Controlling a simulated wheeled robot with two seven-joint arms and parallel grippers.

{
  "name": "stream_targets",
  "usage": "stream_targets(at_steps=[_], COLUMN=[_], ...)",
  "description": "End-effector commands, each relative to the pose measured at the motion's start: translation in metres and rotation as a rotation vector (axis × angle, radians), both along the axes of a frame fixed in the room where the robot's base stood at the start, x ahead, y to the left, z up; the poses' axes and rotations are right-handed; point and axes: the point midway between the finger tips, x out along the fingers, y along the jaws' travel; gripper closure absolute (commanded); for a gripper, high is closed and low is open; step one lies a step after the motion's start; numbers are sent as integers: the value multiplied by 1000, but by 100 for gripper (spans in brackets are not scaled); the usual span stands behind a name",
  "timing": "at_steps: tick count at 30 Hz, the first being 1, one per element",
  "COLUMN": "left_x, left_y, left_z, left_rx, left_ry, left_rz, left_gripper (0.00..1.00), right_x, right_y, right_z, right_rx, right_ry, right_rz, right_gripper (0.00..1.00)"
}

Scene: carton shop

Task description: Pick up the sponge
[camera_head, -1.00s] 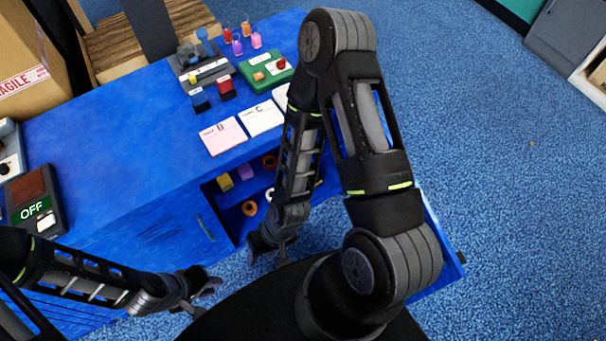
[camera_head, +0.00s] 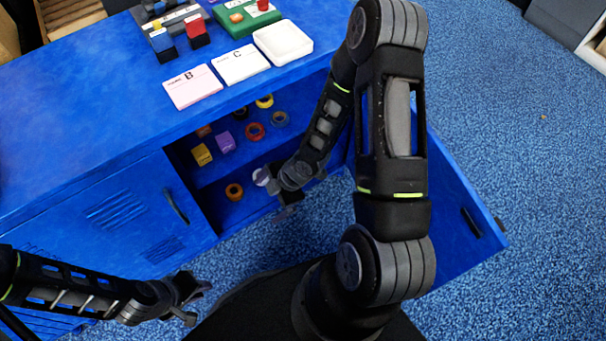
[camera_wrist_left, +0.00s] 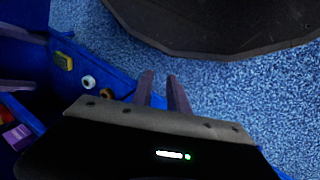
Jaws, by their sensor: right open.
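A yellow block (camera_head: 202,154) stands in the open cabinet under the blue counter, beside a purple block (camera_head: 225,142); I cannot tell for certain which thing is the sponge. My left gripper (camera_head: 190,298) is low in front of the closed cabinet door, away from the blocks. Its fingers (camera_wrist_left: 164,86) are apart with nothing between them.
An orange ring (camera_head: 234,191) lies low in the cabinet; a red ring (camera_head: 255,131) and other rings are on the shelf. The open blue door (camera_head: 455,215) stands right of my right arm. Cards (camera_head: 192,86) and a white tray (camera_head: 283,42) are on the counter.

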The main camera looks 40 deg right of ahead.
Motion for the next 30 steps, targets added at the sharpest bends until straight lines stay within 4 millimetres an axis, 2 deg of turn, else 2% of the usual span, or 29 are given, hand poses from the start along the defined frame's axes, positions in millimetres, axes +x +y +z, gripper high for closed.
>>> stream_targets(at_steps=[1, 3, 9, 12, 15, 18, 21, 30], left_x=[2, 5, 14, 18, 20, 21, 21, 21], left_y=[1, 3, 7, 9, 10, 11, 11, 11], left_z=[-49, -81, -163, -190, -206, -213, -213, -211], left_rx=[2, 3, 9, 11, 12, 13, 13, 13], left_ry=[-5, -9, -24, -30, -34, -36, -37, -36], left_rz=[4, 9, 24, 29, 33, 35, 36, 35], left_gripper=[80, 80, 80, 80, 80, 80, 80, 80], right_x=[9, 18, 29, 28, 26, 24, 23, 24], right_y=[-23, -55, -152, -192, -220, -236, -242, -241], right_z=[-45, -73, -139, -158, -168, -171, -170, -168], right_rx=[-71, -188, -540, -678, -771, -822, -839, -838], right_ry=[-74, -171, -351, -380, -387, -385, -384, -385], right_rz=[133, 355, 975, 1228, 1411, 1520, 1563, 1566], right_gripper=[0, 0, 0, 0, 0, 0, 0, 0])
